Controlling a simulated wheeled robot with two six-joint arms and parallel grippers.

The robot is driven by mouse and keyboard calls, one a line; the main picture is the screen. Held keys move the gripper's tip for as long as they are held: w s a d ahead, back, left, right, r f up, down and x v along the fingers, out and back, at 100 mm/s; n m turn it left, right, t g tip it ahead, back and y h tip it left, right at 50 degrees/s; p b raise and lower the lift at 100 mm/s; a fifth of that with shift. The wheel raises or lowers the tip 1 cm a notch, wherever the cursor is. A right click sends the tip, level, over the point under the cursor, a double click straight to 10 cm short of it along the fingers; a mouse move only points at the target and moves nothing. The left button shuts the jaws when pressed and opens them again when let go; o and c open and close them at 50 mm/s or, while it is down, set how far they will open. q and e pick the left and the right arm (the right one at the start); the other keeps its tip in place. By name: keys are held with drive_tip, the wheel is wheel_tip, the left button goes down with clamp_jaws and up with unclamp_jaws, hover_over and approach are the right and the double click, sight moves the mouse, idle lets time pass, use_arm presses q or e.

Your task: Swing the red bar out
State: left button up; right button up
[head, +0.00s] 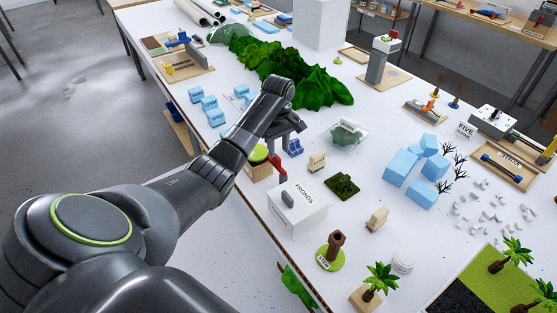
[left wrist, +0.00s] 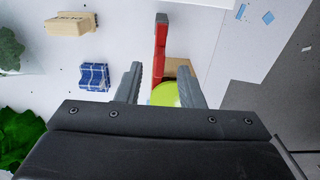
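The red bar (head: 277,165) sticks out beside a lime-green disc (head: 258,153) on a wooden block (head: 257,171) near the table's front edge. My left gripper (head: 287,133) is above it and hides part of it. In the left wrist view the red bar (left wrist: 160,55) has a dark grey tip and runs between the two open fingers (left wrist: 160,80), with gaps on both sides. I cannot tell whether the fingertips are down at the bar's height. My right gripper is not in view.
A white box marked FRONDS (head: 297,212) stands close to the bar's right. A small blue piece (head: 295,147) and a wooden block (head: 317,162) lie nearby. Light blue blocks (head: 209,103) and green hills (head: 290,72) are behind. The table edge is close in front.

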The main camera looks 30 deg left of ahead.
sight(278, 158)
use_arm(q)
drive_tip(key=shift+f, duration=2.75)
clamp_jaws()
